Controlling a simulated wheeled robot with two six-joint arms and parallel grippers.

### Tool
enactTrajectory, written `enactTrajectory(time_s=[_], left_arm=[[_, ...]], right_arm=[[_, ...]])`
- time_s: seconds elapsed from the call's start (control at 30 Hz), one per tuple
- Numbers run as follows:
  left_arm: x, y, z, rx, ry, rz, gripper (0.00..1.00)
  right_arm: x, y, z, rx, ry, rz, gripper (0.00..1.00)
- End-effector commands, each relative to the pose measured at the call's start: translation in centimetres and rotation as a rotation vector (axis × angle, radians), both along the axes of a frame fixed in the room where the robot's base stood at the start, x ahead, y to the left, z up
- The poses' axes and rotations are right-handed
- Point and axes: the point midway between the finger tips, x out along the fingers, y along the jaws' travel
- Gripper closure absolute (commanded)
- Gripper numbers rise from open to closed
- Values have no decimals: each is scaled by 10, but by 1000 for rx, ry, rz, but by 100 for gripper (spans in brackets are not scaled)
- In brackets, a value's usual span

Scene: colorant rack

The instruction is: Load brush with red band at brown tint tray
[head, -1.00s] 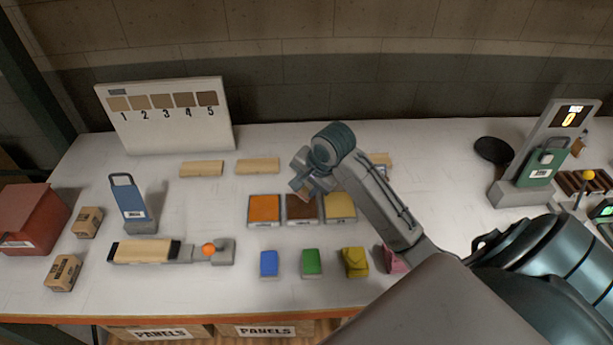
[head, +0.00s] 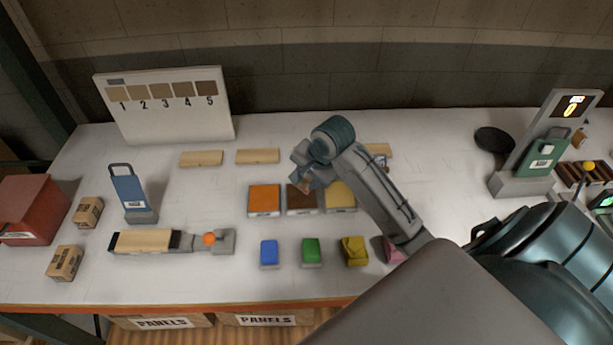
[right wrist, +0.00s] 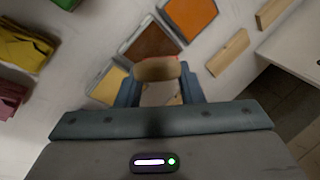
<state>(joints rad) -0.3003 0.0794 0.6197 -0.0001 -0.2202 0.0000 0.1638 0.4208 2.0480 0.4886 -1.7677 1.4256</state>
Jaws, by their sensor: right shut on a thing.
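The brown tint tray (head: 303,200) lies between an orange tray (head: 264,200) and a yellow tray (head: 340,196). My right gripper (head: 307,182) is over the back of the brown tray. In the right wrist view, its fingers (right wrist: 158,88) are shut on a tan wooden piece with a thin red edge, which looks like the brush with red band (right wrist: 158,70). The brown tray (right wrist: 152,42) shows just beyond it. The brush tip is hidden, so I cannot tell whether it touches the tray. My left gripper is out of view.
Wooden strips (head: 258,156) lie behind. A numbered sample board (head: 170,120) stands at back left.

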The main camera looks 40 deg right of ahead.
Motion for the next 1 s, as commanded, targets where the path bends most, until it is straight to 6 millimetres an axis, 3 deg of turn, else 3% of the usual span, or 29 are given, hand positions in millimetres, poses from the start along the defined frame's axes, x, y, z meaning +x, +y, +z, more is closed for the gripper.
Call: enactTrajectory(time_s=[1.0], left_arm=[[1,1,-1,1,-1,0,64]], right_arm=[[0,0,-9,0,0,0,89]])
